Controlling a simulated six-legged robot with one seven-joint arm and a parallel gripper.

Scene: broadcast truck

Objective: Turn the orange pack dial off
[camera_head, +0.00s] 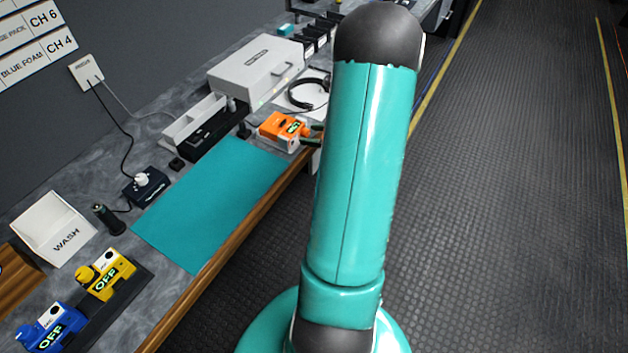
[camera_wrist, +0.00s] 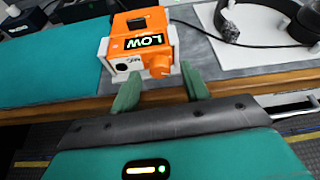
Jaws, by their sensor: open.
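The orange pack (camera_head: 284,128) lies on the bench beyond the teal mat, near the wooden front edge. In the wrist view the orange pack (camera_wrist: 127,32) sits in a white holder and its display reads "LOW". Its round orange dial (camera_wrist: 159,66) is on the end facing me, beside a dark round socket. My gripper (camera_wrist: 159,88) is open, with its two green fingers spread at the bench edge, just short of the dial and apart from it. In the head view my arm hides most of the gripper; a green finger (camera_head: 312,134) shows by the pack.
The teal mat (camera_head: 213,195) is bare. A grey case (camera_head: 255,72) stands farther back.

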